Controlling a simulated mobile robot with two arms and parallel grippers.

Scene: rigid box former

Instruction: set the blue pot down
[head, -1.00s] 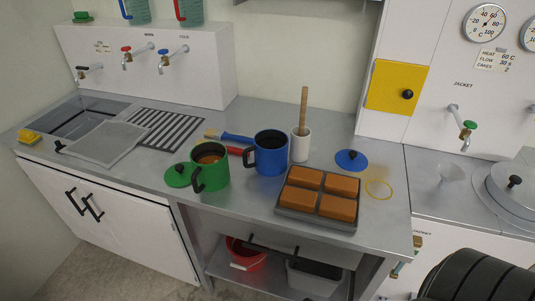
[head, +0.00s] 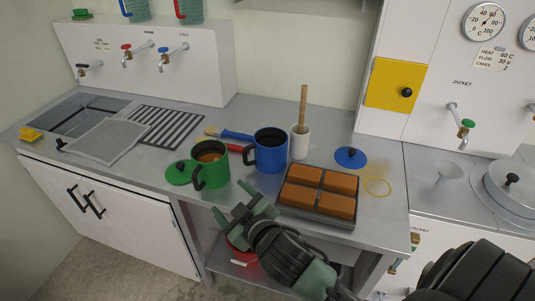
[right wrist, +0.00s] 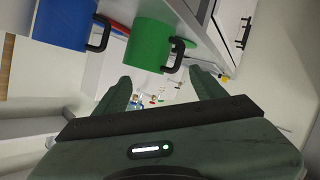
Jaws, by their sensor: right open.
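The blue pot (head: 270,153) stands upright on the steel counter, between the green pot and the white holder. Its black handle points left in the head view. It also shows at the upper left of the right wrist view (right wrist: 66,22). The green pot (head: 212,172) stands to its left, with orange-brown contents; it shows in the right wrist view (right wrist: 149,45). My right gripper (head: 243,206) is open and empty, in front of the counter's front edge, apart from both pots. My left gripper is not in view.
A tray of brown blocks (head: 316,217) sits right of the pots, near the front edge. A white holder with a wooden stick (head: 300,143), a blue lid (head: 350,157), a green lid (head: 179,172) and brushes lie around. A yellow ring (head: 378,187) marks bare counter at right.

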